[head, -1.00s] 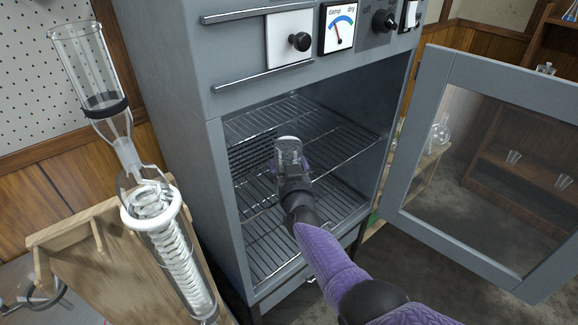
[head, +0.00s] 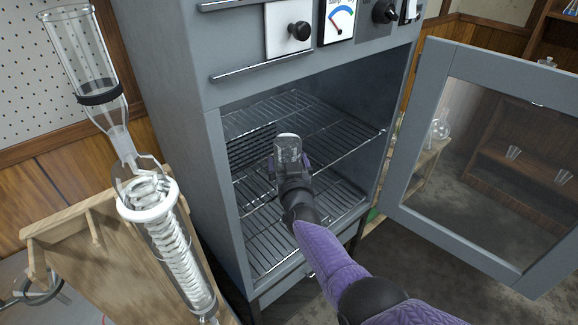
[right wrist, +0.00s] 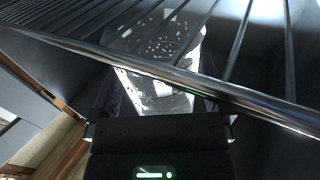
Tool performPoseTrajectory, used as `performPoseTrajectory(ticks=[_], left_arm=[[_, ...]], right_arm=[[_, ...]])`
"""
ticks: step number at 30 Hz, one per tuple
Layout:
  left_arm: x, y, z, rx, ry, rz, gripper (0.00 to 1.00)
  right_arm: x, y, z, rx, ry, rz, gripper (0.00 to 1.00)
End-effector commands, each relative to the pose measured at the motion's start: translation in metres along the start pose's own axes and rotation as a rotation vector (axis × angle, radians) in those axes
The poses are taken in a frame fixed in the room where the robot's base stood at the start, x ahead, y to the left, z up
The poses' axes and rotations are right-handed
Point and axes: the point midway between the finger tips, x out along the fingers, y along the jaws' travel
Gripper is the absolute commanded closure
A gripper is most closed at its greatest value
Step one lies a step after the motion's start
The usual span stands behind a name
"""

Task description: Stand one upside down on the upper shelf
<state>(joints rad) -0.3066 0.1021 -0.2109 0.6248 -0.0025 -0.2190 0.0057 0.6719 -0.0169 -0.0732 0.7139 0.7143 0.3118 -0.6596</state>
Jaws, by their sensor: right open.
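A clear glass vessel (head: 289,148) is at the front of the open cabinet's upper wire shelf (head: 340,128). My right gripper (head: 289,163) reaches into the cabinet from the front. It is open, with its fingers on either side of the glass. In the right wrist view the glass (right wrist: 165,95) lies between the fingers, and a bright shelf rod (right wrist: 210,88) crosses the picture in front of it. I cannot tell which way up the glass is, or whether it touches the shelf. My left gripper is not in view.
The cabinet door (head: 415,130) is swung open at the right. A lower wire shelf (head: 270,240) lies below. A tall glass condenser assembly (head: 175,255) stands at the left, near a wooden stand (head: 95,265). Glasses show through the door's window.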

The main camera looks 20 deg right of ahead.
Motion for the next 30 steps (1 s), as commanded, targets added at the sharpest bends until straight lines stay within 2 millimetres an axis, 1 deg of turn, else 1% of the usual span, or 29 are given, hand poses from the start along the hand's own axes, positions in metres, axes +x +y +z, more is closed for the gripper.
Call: performPoseTrajectory(ticks=[2, 5, 9, 12, 15, 19, 30], left_arm=[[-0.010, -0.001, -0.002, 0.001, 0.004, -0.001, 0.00], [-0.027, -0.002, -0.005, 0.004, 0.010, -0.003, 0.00], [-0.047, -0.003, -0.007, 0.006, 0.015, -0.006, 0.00], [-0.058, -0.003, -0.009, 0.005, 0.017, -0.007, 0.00], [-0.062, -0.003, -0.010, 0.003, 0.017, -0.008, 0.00], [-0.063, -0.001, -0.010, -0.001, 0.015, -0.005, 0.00], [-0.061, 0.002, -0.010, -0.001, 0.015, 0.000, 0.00]], right_arm=[[-0.007, 0.000, -0.003, 0.001, -0.001, 0.000, 0.00], [-0.024, 0.000, -0.007, 0.000, -0.001, 0.000, 0.00], [-0.055, 0.000, -0.008, 0.000, -0.001, 0.000, 0.00], [-0.076, 0.000, -0.006, 0.000, -0.001, 0.000, 0.00], [-0.091, 0.000, -0.003, 0.001, -0.001, 0.000, 0.00], [-0.098, 0.000, -0.001, 0.001, 0.000, 0.000, 0.00], [-0.098, 0.000, 0.000, 0.000, 0.000, 0.000, 0.00]])
